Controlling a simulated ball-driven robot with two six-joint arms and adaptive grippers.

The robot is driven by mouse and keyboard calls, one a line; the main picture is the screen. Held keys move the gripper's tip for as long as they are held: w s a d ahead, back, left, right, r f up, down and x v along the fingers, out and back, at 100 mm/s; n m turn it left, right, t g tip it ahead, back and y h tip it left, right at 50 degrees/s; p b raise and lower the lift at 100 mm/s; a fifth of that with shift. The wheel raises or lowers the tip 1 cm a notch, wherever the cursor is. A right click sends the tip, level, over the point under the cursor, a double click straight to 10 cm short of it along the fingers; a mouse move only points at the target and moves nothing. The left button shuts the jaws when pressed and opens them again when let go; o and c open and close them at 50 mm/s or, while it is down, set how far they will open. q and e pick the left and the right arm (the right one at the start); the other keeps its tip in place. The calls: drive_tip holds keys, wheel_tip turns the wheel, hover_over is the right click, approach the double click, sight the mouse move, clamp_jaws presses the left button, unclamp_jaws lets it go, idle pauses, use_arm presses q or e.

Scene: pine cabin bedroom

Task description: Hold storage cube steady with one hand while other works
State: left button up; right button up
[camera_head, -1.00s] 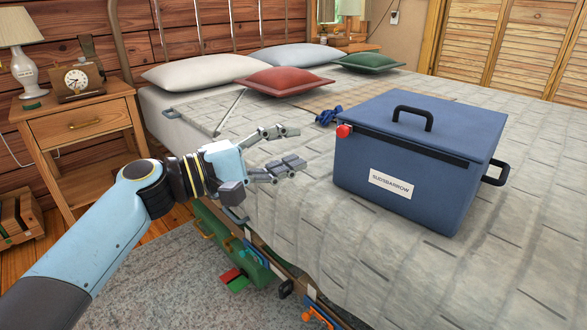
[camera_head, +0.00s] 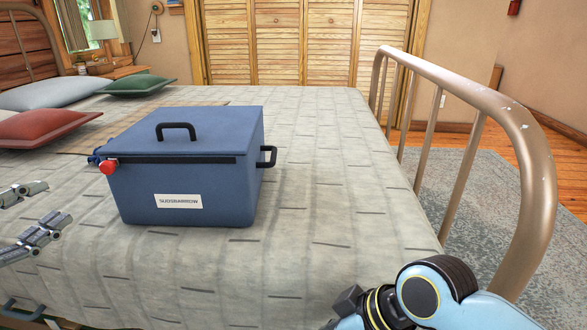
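The storage cube (camera_head: 185,180) is a blue lidded box with a white "SUDSBARROW" label, standing upright on the bed. It has a black lid handle (camera_head: 176,131), a black side handle (camera_head: 268,157) and a red knob (camera_head: 109,167) at its front left corner. My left gripper (camera_head: 56,203) is at the left edge, fingers spread and empty, pointing at the cube's left side with a gap between. Its base is out of view. My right arm's wrist (camera_head: 375,308) shows at the bottom right, in front of the cube and apart from it. The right fingers are hidden below the frame.
The cube rests on a grey quilt (camera_head: 330,200) with free room to its right. A metal bed rail (camera_head: 510,110) rises at the right. A red pillow (camera_head: 45,127) and a green pillow (camera_head: 138,85) lie behind left. A small dark blue object (camera_head: 96,159) lies by the cube's left corner.

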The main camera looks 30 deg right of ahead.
sight(271, 167)
drive_tip(key=w+r+n+t, duration=0.1)
drive_tip(key=w+r, duration=0.1)
drive_tip(key=r, duration=0.1)
drive_tip(key=w+a+r+n+t, duration=0.1)
drive_tip(key=w+r, duration=0.1)
drive_tip(key=r, duration=0.1)
drive_tip(key=w+a+r+n, duration=0.1)
drive_tip(key=w+r, duration=0.1)
drive_tip(key=r, duration=0.2)
drive_tip(key=shift+w+a+n+t+y, duration=0.1)
drive_tip(key=shift+w+n+t+y, duration=0.2)
drive_tip(key=shift+t+y, duration=0.1)
drive_tip(key=w+r+n, duration=0.1)
drive_tip(key=w+r, duration=0.1)
drive_tip(key=w+d+r+n+t+h, duration=0.1)
drive_tip(key=w+r, duration=0.1)
drive_tip(key=w+d+r+n+t+h, duration=0.1)
drive_tip(key=w+r, duration=0.1)
drive_tip(key=shift+d+r, duration=0.25)
drive_tip(key=shift+r, duration=0.1)
drive_tip(key=w+d+r+n+t+h, duration=0.2)
drive_tip(key=w+d+r+n+h, duration=0.15)
drive_tip(key=r, duration=0.25)
drive_tip(key=shift+m, duration=0.35)
drive_tip(key=x, duration=1)
drive_tip(key=shift+w, duration=0.4)
drive_tip(key=c, duration=0.8)
clamp_jaws()
drive_tip(key=shift+s+f, duration=0.1)
